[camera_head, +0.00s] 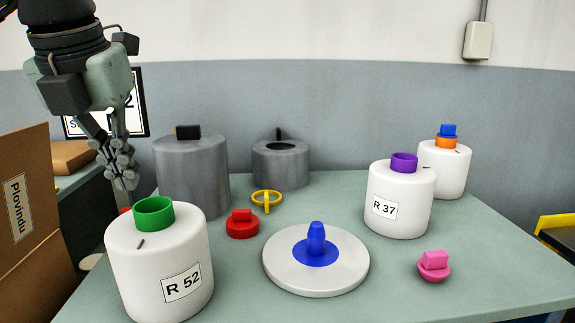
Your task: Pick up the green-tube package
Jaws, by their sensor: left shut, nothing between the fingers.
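The green-tube package is a white yarn bobbin (160,262) with a green tube (154,213) out of its top and a label "R 52". It stands upright at the front left of the table. My left gripper (126,188) hangs fingers down above and behind the green tube, a little to its left in the picture. Its fingers are shut and empty, and they look apart from the package. My right gripper is not in view.
On the table (390,290) stand grey cylinders (192,175), a purple-tube bobbin (399,200), an orange-tube bobbin (443,170), a white disc (290,278) with a blue peg, and red (242,226), yellow (267,201) and pink (433,268) pieces. A cardboard box (30,210) is at left.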

